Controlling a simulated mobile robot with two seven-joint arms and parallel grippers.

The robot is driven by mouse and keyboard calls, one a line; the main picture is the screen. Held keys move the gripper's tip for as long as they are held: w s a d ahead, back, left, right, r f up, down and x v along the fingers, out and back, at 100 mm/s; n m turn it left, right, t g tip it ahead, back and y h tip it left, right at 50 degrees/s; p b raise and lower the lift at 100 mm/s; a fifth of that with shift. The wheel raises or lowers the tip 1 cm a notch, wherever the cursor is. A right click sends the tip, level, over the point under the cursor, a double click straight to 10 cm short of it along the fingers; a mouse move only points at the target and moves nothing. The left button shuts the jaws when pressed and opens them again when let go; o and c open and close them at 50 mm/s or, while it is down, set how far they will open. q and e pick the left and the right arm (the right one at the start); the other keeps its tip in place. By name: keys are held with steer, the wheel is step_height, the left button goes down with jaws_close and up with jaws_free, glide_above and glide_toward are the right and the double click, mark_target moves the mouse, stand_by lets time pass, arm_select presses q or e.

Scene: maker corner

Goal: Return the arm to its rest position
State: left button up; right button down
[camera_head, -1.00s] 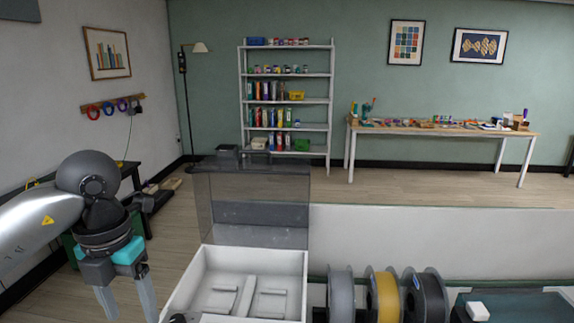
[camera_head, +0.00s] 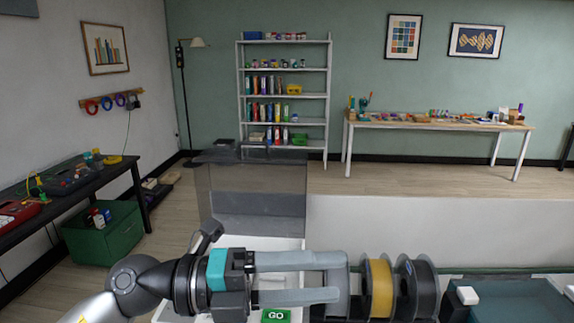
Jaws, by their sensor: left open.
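My left arm comes in from the lower left. Its gripper (camera_head: 338,279) lies sideways with both fingers pointing right. The fingers are apart with nothing seen held between them. They pass in front of the white open box (camera_head: 290,244), hiding much of it. The fingertips overlap the grey spool at the left of the spool row in the picture, so I cannot tell whether they touch it. My right gripper is not in view.
A yellow spool (camera_head: 380,288) and a dark spool (camera_head: 424,290) stand right of the fingertips. The box's clear lid (camera_head: 255,190) stands upright behind the arm. A green GO block (camera_head: 275,316) shows below the gripper. A dark side table (camera_head: 60,205) stands at left.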

arm_select(q)
steer(key=w+a+r+n+t+y, duration=0.15)
steer(key=w+a+n+t, duration=0.25)
steer(key=n+t, duration=0.5)
steer(key=w+a+r+n+t+y, duration=0.1)
steer(key=w+a+r+n+t, duration=0.2)
steer(key=n+t, duration=0.55)
steer(key=w+a+f+n+g+y, duration=0.1)
steer(key=a+f+n+y, duration=0.5)
steer(key=f+n+y, duration=0.2)
steer(key=a+f+n+g+y, duration=0.1)
steer(key=a+f+n+y, duration=0.55)
steer(key=f+y, duration=0.2)
steer(key=s+f+n+g+h, duration=0.1)
steer(key=s+f+n+g, duration=0.2)
steer(key=s+f+g, duration=1.4)
steer(key=s+f+t+b, duration=0.1)
steer(key=s+f+b, duration=0.15)
steer(key=f, duration=1.15)
steer(key=s+f+t+b, duration=0.15)
steer(key=s+f, duration=0.25)
steer(key=f, duration=0.9)
steer(key=s+a+f+g+b, duration=0.1)
steer(key=s+a+f+b, duration=0.1)
steer(key=s+f, duration=1.3)
step_height(320, 180, down, 2)
steer(key=shift+a, duration=0.4)
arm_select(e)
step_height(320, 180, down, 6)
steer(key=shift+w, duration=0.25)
